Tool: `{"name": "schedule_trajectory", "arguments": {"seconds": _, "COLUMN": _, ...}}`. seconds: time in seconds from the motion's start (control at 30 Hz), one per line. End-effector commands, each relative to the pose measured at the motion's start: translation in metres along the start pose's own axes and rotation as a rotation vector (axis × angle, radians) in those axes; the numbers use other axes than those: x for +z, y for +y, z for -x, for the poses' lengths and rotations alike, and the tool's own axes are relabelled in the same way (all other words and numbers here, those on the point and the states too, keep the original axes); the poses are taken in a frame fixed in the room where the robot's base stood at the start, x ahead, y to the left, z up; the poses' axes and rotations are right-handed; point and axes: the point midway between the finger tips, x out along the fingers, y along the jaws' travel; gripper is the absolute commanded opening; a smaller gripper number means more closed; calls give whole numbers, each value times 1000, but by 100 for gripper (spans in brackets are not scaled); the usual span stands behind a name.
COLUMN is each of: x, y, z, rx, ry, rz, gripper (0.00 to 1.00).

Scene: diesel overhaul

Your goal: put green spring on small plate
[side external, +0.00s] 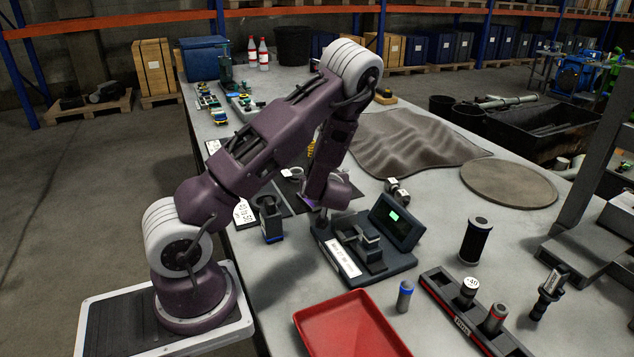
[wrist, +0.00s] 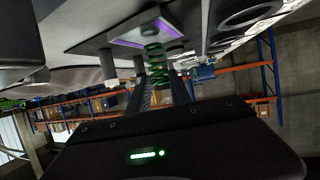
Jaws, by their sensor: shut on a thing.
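A green spring (wrist: 156,66) shows in the wrist view, standing between the fingers of my gripper (wrist: 156,80), which is shut on it. A small pale plate with a purple-lit border (wrist: 128,42) is right by the spring's far end; I cannot tell whether they touch. In the side external view my gripper (side external: 320,214) points down just left of the black device with a screen. A bit of purple (side external: 308,202) shows beside it. The spring is hidden there behind my arm.
A black device with a lit screen (side external: 398,222) stands close to the right of my gripper. A dark holder (side external: 270,222) stands to the left. A red tray (side external: 350,330) and a blue-capped cylinder (side external: 404,296) are nearer the front. A yellow coil (side external: 311,148) is behind.

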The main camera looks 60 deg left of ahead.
Motion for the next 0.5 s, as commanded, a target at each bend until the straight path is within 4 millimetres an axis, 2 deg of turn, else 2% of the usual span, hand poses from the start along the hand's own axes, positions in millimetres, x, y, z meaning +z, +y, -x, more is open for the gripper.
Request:
{"name": "schedule_trajectory", "arguments": {"seconds": 0.07, "x": 6, "y": 0, "z": -2, "rx": 0, "ry": -1, "rz": 0, "gripper": 0}}
{"name": "schedule_trajectory", "arguments": {"seconds": 0.37, "x": 8, "y": 0, "z": -3, "rx": 1, "ry": -1, "rz": 0, "gripper": 0}}
{"name": "schedule_trajectory", "arguments": {"seconds": 0.4, "x": 9, "y": 0, "z": -3, "rx": 1, "ry": -1, "rz": 0, "gripper": 27}}
{"name": "schedule_trajectory", "arguments": {"seconds": 0.5, "x": 9, "y": 0, "z": -3, "rx": 1, "ry": -1, "rz": 0, "gripper": 47}}
